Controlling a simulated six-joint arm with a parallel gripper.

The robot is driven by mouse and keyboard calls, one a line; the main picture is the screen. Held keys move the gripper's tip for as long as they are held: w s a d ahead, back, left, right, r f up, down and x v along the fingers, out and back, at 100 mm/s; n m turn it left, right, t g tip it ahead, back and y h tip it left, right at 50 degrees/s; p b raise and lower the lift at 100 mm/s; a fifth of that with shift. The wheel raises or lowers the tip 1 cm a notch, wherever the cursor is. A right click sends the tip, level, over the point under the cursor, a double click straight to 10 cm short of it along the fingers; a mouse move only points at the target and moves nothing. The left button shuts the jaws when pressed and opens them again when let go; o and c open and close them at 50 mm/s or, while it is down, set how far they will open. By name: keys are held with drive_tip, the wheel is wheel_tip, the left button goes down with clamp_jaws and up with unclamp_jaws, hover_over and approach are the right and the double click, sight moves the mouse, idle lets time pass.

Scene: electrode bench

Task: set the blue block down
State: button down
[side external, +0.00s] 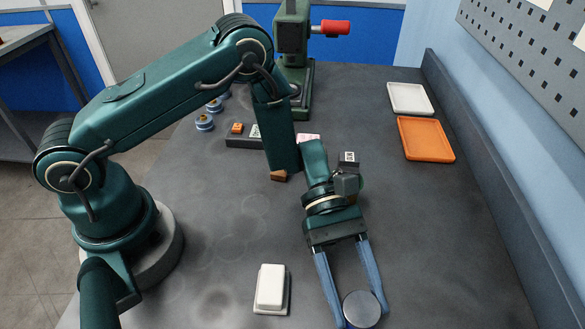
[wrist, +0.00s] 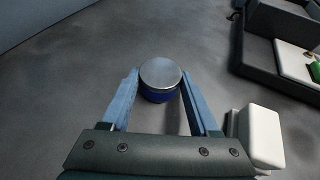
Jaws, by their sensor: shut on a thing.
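The blue block shows as a short round piece with a blue side (wrist: 157,96) and a flat silver top (side external: 362,309). No separate square blue block is in view. My gripper (side external: 364,313) is shut on this piece, with one blue finger on each side of it, near the bottom edge of the side view. In the wrist view my gripper (wrist: 159,82) holds it upright between the fingertips. I cannot tell whether its underside touches the grey bench (side external: 440,235) or hangs just above it.
A white block on a grey base (side external: 271,288) stands left of my gripper; it also shows in the wrist view (wrist: 262,135). An orange tray (side external: 425,139) and a white tray (side external: 410,98) lie at the back right. A green machine (side external: 292,40) stands behind. Bench right of my gripper is clear.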

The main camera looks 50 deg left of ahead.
drive_tip(key=shift+f, duration=0.1)
drive_tip(key=shift+c, duration=0.7)
unclamp_jaws()
drive_tip(key=shift+f, duration=0.1)
drive_tip(key=v, duration=0.3)
drive_tip(key=shift+w+a+r, duration=0.15)
drive_tip(key=shift+w+r, duration=0.05)
wheel_tip(320, 180, up, 10)
drive_tip(key=s+a+m+y, duration=0.3)
drive_tip(key=m, duration=0.1)
drive_tip(key=s+a+r+m+t+y, duration=0.1)
drive_tip(key=a+m+t+y, duration=0.3)
drive_tip(key=a, duration=0.4)
drive_tip(key=s+a+r+m+t+y, duration=0.2)
drive_tip(key=a+m+t+y, duration=0.3)
drive_tip(key=a, duration=0.4)
drive_tip(key=shift+s+a+r+m+t, duration=0.25)
drive_tip(key=shift+a+r+m+t, duration=0.05)
drive_tip(key=shift+r+t, duration=0.55)
